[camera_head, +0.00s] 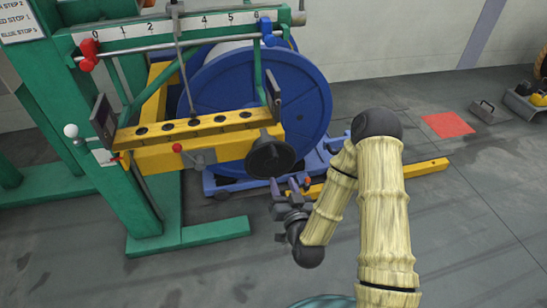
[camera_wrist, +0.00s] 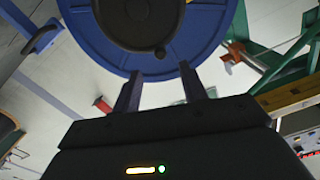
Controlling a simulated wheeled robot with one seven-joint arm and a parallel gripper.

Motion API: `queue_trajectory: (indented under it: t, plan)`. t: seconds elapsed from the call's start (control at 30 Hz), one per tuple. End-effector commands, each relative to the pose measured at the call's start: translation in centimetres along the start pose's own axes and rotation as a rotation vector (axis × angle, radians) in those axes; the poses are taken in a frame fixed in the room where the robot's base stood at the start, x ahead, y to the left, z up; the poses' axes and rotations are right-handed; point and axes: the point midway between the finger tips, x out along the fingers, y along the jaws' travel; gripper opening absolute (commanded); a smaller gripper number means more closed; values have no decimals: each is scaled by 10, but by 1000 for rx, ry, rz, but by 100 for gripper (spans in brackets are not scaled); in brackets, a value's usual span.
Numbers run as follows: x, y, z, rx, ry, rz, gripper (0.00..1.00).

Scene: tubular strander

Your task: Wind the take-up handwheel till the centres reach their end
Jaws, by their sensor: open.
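The black take-up handwheel (camera_head: 270,157) sits at the right end of the yellow beam (camera_head: 190,150), in front of the blue reel (camera_head: 318,100). My gripper (camera_head: 290,186) is just below the handwheel and slightly to its right, with its fingers pointing up. Whether the fingers touch the wheel cannot be told.
A red-tipped lever (camera_head: 178,148) is left of the handwheel.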

Motion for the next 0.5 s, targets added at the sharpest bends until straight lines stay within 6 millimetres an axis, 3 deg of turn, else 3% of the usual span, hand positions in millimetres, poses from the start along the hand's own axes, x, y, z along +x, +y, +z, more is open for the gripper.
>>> queue_trajectory:
  t: [0.33, 0.5]
  plan:
    - [13, 0, -6, 12, 29, 11, 43]
    - [29, 2, -4, 13, 29, 14, 43]
